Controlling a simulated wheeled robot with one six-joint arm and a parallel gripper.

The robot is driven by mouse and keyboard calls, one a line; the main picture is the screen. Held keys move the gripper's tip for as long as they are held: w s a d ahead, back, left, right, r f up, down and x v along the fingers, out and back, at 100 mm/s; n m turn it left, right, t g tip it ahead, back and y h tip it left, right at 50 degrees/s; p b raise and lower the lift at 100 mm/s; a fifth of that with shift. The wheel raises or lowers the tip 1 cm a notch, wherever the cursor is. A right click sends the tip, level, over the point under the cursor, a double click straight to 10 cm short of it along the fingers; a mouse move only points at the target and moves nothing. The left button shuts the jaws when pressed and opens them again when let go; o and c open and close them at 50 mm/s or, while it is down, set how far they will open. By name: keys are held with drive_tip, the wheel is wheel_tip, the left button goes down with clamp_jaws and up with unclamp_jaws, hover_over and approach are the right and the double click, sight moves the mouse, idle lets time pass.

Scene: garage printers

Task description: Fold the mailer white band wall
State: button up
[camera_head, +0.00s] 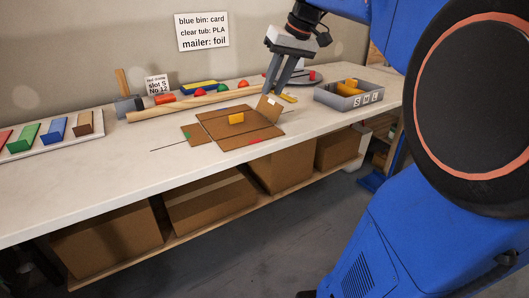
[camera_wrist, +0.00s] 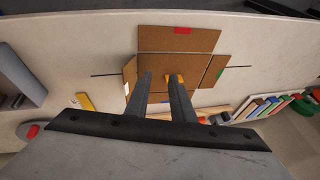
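The flat brown cardboard mailer (camera_head: 215,123) lies on the bench with a yellow block (camera_head: 236,118) on its middle panel. Its white band wall (camera_head: 265,109) stands raised and tilted on the right side; in the wrist view this wall (camera_wrist: 129,76) is at the left, seen narrow. The red-marked wall (camera_head: 238,143) and the green-marked wall (camera_head: 193,132) lie flat. My gripper (camera_head: 274,93) is above and behind the raised wall, fingers pointing down. In the wrist view my gripper (camera_wrist: 161,75) has its fingers apart with nothing between them. I cannot tell whether it touches the wall.
A grey S/M/L bin (camera_head: 345,101) stands to the right. A long cardboard tube (camera_head: 180,105) lies behind the mailer, with coloured pieces beyond it. A white tray of coloured blocks (camera_head: 20,153) is at the left. The bench in front of the mailer is clear.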

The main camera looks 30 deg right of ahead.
drive_tip(key=s+a+f+n+h, duration=0.1)
drive_tip(key=s+a+f+h, duration=0.1)
drive_tip(key=s+a+f, duration=0.8)
drive_tip(key=shift+s+a+f, duration=0.2)
drive_tip(key=shift+s+f, duration=0.75)
drive_tip(key=shift+s, duration=0.05)
